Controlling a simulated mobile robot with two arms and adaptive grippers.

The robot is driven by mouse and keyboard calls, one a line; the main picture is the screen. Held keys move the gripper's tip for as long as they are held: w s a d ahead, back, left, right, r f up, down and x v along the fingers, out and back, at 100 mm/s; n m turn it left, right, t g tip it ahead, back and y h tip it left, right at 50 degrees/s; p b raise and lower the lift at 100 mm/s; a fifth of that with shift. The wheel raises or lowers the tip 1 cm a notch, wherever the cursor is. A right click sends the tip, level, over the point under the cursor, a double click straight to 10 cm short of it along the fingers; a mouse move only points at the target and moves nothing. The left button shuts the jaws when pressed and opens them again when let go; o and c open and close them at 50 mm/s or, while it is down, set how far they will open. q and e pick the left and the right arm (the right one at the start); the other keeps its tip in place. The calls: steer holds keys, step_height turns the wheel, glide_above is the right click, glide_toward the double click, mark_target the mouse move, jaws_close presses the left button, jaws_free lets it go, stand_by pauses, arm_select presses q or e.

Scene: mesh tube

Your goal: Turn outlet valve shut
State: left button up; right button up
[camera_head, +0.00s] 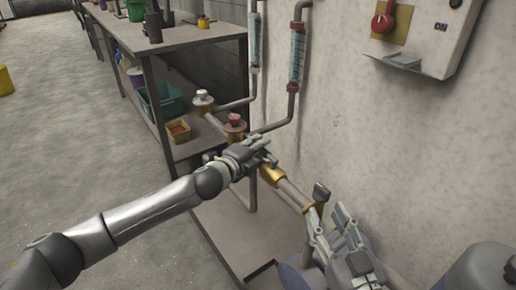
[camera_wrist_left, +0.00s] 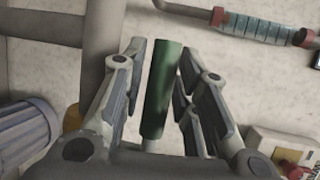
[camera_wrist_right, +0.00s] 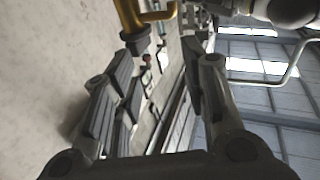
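A green lever handle (camera_wrist_left: 163,92) stands between the fingers of my left gripper (camera_wrist_left: 160,75) in the left wrist view. The fingers are apart, with a narrow gap on the handle's left side. In the head view my left gripper (camera_head: 262,153) is beside a brass valve body (camera_head: 272,176) on the pipe, and it hides the green handle. A second brass valve has a dark lever (camera_head: 321,191); a brass fitting with a dark end (camera_wrist_right: 134,38) also shows in the right wrist view. My right gripper (camera_wrist_right: 155,85) is open and empty near it. Which valve is the outlet is not marked.
The pipe (camera_head: 292,192) runs close along the wall. Flow tubes (camera_head: 297,58) hang above, and a control box (camera_head: 425,35) with a red knob is at upper right. A shelf bench (camera_head: 190,38) stands at left.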

arm_select(q)
steer(key=shift+c, duration=0.4)
jaws_close()
